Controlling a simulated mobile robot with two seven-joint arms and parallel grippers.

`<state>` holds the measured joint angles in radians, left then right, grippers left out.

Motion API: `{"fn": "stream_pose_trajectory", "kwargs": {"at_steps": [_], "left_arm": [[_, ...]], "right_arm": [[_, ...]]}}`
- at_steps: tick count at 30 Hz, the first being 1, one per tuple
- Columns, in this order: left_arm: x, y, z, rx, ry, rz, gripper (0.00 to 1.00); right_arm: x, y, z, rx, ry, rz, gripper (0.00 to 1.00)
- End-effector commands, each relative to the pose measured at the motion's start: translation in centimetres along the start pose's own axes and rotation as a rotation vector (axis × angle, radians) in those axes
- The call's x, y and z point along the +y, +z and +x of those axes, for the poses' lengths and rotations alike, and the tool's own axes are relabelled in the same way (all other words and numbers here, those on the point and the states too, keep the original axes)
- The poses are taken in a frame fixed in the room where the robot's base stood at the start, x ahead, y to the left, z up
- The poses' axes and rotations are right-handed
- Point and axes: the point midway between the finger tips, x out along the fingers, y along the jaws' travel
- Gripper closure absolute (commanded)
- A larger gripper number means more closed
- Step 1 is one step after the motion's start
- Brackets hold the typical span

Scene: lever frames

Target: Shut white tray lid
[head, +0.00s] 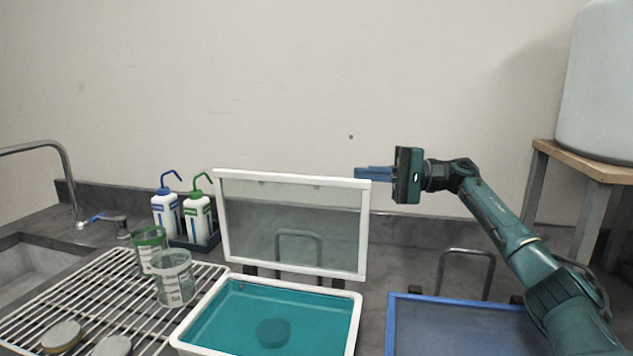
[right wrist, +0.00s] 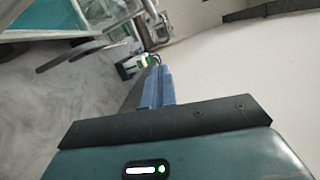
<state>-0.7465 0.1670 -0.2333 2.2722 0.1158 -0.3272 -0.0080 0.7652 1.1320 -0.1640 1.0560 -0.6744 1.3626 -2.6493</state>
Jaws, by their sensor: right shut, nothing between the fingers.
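The white tray (head: 353,336) stands on the counter at the lower middle of the head view, with a teal inside and a round teal object (head: 273,333) in it. Its clear lid with a white frame (head: 290,178) stands open, upright at the tray's back edge. My right gripper (head: 358,174) is shut and empty, its blue fingers pointing left at the lid's upper right corner. I cannot tell whether they touch the frame. In the right wrist view the fingers (right wrist: 157,85) lie together. My left gripper is not in view.
A blue-framed tray (head: 393,325) sits to the right, under my right arm. Wash bottles (head: 165,212), beakers (head: 174,280) and a wire rack (head: 40,300) stand to the left, beside a sink (head: 35,270). A wooden stand (head: 590,165) holds a large container (head: 600,90) at right.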

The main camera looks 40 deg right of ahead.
Motion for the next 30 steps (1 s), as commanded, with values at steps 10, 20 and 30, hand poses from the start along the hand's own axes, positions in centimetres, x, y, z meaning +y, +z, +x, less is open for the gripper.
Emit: {"fn": "stream_pose_trajectory", "kwargs": {"at_steps": [10,20,30], "left_arm": [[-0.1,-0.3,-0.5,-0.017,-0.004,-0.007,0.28],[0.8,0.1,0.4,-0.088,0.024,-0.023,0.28],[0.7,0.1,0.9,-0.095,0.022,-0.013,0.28]], "right_arm": [[0.0,0.1,3.1,-0.004,0.000,0.000,1.00],[-0.2,0.1,10.3,-0.004,-0.002,0.000,1.00],[0.2,3.4,10.8,0.000,0.002,0.000,1.00]]}}
